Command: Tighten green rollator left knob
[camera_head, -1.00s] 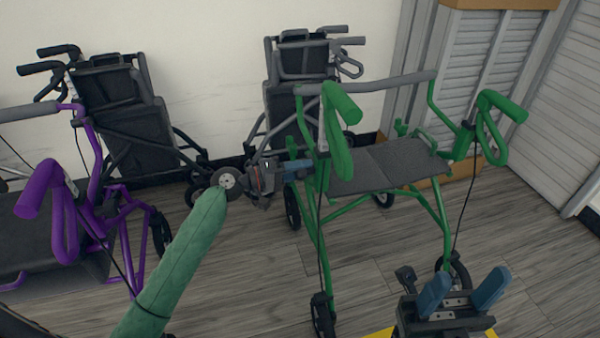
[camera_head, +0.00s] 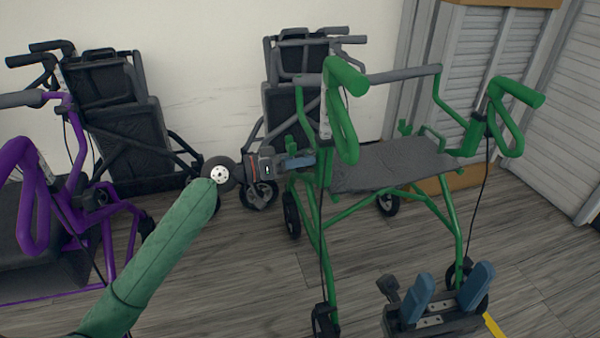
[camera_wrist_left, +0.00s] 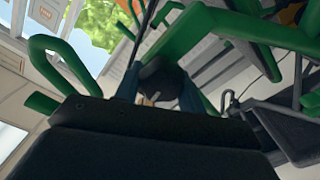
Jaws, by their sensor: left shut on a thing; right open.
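The green rollator (camera_head: 385,195) stands in the middle right of the head view, with a grey seat and green handles. My left gripper (camera_head: 308,160) reaches in from the left to the rollator's left upright, just below the left handle. In the left wrist view, its blue fingers are shut on a dark rounded knob (camera_wrist_left: 158,78) beside the green frame. The knob is hidden in the head view, and its turn cannot be told. My right gripper (camera_head: 447,293) is open and empty, low in front of the rollator's right legs.
A purple rollator (camera_head: 45,200) stands at the left, near my left arm. Two folded dark wheelchairs, a left one (camera_head: 122,130) and a middle one (camera_head: 290,105), stand against the white wall. Grey shutters (camera_head: 490,80) are at the back right.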

